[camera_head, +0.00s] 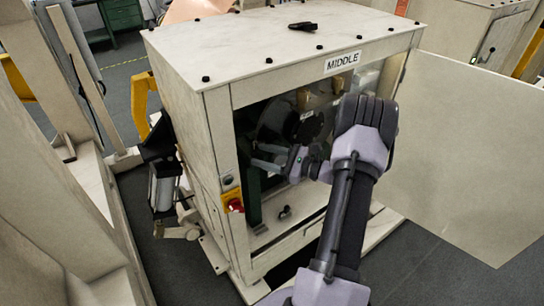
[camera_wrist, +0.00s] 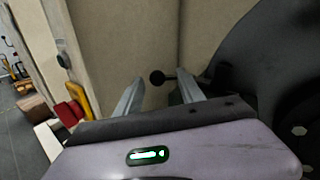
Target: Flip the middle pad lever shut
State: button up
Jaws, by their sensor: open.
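The cabinet (camera_head: 215,140) labelled MIDDLE stands in front of me with its front opening uncovered. My gripper (camera_head: 256,156) reaches inside it, with its fingers apart and pointing left. In the wrist view, my gripper (camera_wrist: 160,78) is open. A lever with a black ball knob (camera_wrist: 157,77) on a short dark stem shows between the fingertips. The knob appears closer to the left finger; I cannot tell whether either finger touches it. The stem leads right towards dark machinery. The lever's pad is not clear, and I cannot make out the lever in the head view.
A large pale door panel (camera_head: 470,150) swings out to the right. A red and yellow switch (camera_head: 233,203) is on the front left post; it also shows in the wrist view (camera_wrist: 70,112). A dark round part (camera_wrist: 285,70) fills the wrist view's right side.

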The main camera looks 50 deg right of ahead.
jog(key=p+v, duration=0.2)
jog(key=v, duration=1.5)
jog(key=shift+s, duration=0.15)
jog(key=c, duration=0.7)
jog(key=w+a+m, duration=0.1)
jog(key=w+m, duration=0.1)
jog(key=w+a+r+m+t+h, duration=0.1)
jog(key=w+a+m, duration=0.1)
jog(key=m, duration=0.1)
jog(key=w+a+m+t+h, duration=0.1)
jog(key=w+m, duration=0.1)
jog(key=shift+a+r, duration=0.25)
jog(key=shift+a, duration=0.15)
grip_shut()
jog(key=w+a+f+m+g+h, duration=0.15)
jog(key=a+m+h, duration=0.3)
jog(key=m, duration=0.45)
jog(key=w+a+f+m+h, duration=0.1)
jog(key=w+a+m+h, duration=0.15)
jog(key=a+m, duration=0.45)
jog(key=w+d+m+b, duration=0.1)
jog(key=w+d, duration=0.5)
jog(key=w, duration=0.2)
